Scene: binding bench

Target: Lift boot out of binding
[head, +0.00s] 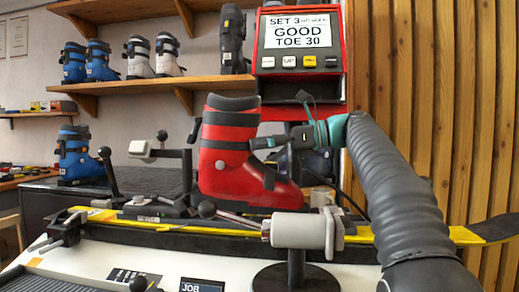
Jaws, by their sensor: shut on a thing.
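A red ski boot (222,158) with dark straps stands upright over the binding in the middle of the head view, its toe pointing right. The binding (160,207) sits on a yellow and black ski (197,230) lying across the bench. My gripper (262,143) is at the right side of the boot's cuff, shut on the boot; its fingertips are partly hard to make out. My dark arm comes in from the right. The boot's sole is partly hidden by bench parts, so I cannot tell whether it touches the binding.
A grey clamp block on a post (305,230) stands in front of the ski. Levers with ball knobs (107,165) rise at the left. A red display unit (300,50) reads "GOOD TOE 30" behind. Shelves hold blue, white and dark boots. A blue boot (78,155) stands at left.

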